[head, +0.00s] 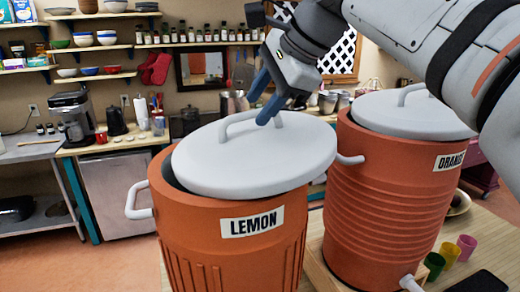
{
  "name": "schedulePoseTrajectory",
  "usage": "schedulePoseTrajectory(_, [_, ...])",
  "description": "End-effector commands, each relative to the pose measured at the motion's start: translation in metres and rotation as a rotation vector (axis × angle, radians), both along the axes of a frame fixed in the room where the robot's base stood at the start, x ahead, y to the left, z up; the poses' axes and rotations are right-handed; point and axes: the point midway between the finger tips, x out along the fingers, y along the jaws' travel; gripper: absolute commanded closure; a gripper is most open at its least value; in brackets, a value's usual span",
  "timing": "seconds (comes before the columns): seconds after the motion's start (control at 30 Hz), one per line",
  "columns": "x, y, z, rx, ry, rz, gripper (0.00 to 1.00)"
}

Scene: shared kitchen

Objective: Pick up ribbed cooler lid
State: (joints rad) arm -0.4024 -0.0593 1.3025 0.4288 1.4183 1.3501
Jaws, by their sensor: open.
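A white round lid (210,165) with a raised loop handle (237,120) lies on the orange-red cooler labelled LEMON (180,222). It sits off-centre, and a dark gap shows at the cooler's left rim. This cooler has vertical ribs low on its body. A second cooler, labelled ORANGE (370,215), has horizontal ribs and its own white lid (385,116), partly hidden by my arm. My gripper (262,100) has its blue fingers open and points down just above the LEMON lid's handle. I cannot tell whether a finger touches the handle.
The coolers stand close together on a wooden table. Green, yellow and pink cups (450,256) stand at the ORANGE cooler's lower right, near a dark flat object (480,282). A back counter holds a coffee maker (73,117); shelves hang above. Floor is open at left.

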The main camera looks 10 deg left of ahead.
Motion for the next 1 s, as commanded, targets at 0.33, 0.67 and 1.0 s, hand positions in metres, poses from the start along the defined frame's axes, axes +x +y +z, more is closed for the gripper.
schedulePoseTrajectory(0.33, [0.0019,0.0088,-0.01,0.001,-0.001,0.003,0.61])
schedulePoseTrajectory(0.67, [0.0017,0.0089,-0.0103,0.0,-0.001,0.004,0.88])
schedulePoseTrajectory(1.0, [0.0015,0.0092,-0.0101,0.0,-0.001,0.004,1.0])
